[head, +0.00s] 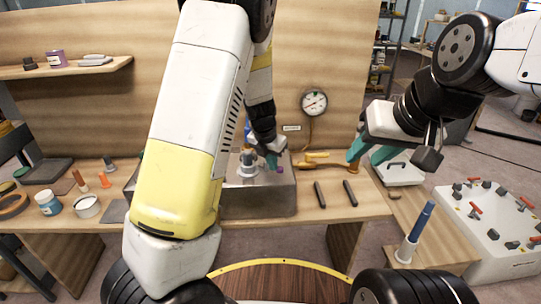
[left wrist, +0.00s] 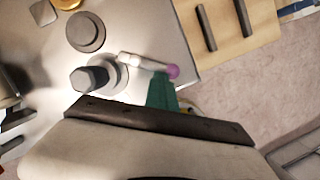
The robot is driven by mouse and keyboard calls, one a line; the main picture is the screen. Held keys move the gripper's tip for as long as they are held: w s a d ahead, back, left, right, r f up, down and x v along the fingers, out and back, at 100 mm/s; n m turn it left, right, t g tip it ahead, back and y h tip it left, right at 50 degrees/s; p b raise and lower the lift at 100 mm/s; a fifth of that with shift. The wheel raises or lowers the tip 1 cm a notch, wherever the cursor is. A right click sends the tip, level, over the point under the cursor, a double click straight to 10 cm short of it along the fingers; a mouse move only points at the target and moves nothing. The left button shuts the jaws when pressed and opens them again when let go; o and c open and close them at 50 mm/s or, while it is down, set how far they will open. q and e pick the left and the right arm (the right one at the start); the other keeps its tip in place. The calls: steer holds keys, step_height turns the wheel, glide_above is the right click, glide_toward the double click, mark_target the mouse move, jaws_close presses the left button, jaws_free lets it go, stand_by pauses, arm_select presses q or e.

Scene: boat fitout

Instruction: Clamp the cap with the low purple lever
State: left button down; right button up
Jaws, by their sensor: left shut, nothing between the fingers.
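The low lever (left wrist: 140,62) is a pale bar with a purple knob (left wrist: 172,71), lying low over a grey metal box (head: 262,202). The knob shows beside my left fingers in the head view (head: 281,169). A dark hexagonal piece (left wrist: 88,80) stands on a round grey base beside the lever's inner end; I cannot tell if it is the cap. My left gripper (head: 272,160) is shut and empty, its teal fingertips right against or just beside the knob; contact is unclear. My right gripper (head: 365,158) is open and empty, right of the box.
A round grey disc (left wrist: 85,32) sits on the box top. Two dark bars (head: 335,193) lie on the bench to the right. A pressure gauge (head: 314,103) hangs on the back panel. A blue-handled tool (head: 415,230) stands upright at the lower right, near a white panel (head: 495,225).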

arm_select(q)
steer(key=shift+w+d+f, duration=0.1)
steer(key=shift+w+d, duration=0.4)
steer(key=shift+d, duration=0.35)
steer(key=shift+w+d, duration=0.1)
steer(key=shift+d, duration=0.1)
steer(key=shift+w+d, duration=0.1)
steer(key=shift+w, duration=0.35)
steer(key=shift+a, duration=0.2)
